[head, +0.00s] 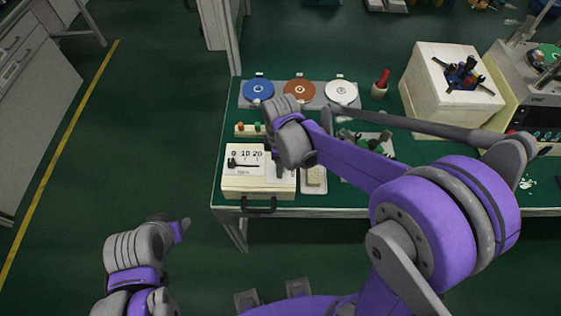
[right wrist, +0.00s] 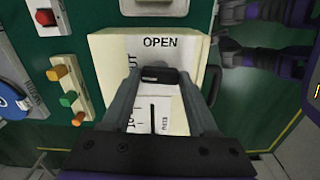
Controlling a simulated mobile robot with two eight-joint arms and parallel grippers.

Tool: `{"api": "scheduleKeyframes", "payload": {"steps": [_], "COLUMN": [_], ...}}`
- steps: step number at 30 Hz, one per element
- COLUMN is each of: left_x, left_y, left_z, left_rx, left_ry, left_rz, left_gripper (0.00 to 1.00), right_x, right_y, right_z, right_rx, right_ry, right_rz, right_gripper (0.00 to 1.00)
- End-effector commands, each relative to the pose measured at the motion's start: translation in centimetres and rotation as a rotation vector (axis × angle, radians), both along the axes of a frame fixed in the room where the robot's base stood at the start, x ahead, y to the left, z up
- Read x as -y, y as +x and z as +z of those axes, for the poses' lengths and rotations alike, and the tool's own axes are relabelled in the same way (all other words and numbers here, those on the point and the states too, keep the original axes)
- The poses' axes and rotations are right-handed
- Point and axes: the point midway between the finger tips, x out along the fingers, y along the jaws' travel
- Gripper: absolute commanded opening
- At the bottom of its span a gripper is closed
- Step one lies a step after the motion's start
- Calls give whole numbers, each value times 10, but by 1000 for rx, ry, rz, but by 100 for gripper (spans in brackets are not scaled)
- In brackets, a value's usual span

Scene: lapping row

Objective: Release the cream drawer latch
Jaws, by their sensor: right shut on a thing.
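The cream drawer unit (head: 233,184) stands at the table's front left corner, with a dark pull handle (head: 259,210) on its front. In the right wrist view its cream top (right wrist: 112,52) carries the word OPEN and a second word, partly hidden, at the left. The black latch knob (right wrist: 159,76) sits between the fingertips of my right gripper (right wrist: 160,82), which is shut on it. In the head view my right gripper (head: 281,172) is over the right part of the unit and hides the latch. My left gripper (head: 182,229) is off the table at lower left; its jaws are unclear.
Behind the unit is a block with coloured pegs (right wrist: 67,90). A rack holds a blue disc (head: 258,89), a brown disc (head: 299,91) and a white disc (head: 342,93). A small tray (head: 314,186) stands close right of the unit. A white box (head: 430,85) stands farther right.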

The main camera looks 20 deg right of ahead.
Motion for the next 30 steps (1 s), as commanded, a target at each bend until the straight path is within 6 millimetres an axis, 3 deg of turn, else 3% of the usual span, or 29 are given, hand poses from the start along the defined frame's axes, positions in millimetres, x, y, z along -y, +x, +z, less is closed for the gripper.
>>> {"api": "scheduleKeyframes", "payload": {"steps": [30], "left_x": [0], "left_y": [-11], "left_z": [-36], "left_rx": [-21], "left_ry": [0], "left_rz": [0], "left_gripper": [50], "right_x": [0], "right_y": [0], "right_z": [-1], "right_rx": [1], "right_ry": [0], "right_rz": [-913], "right_gripper": [4]}}
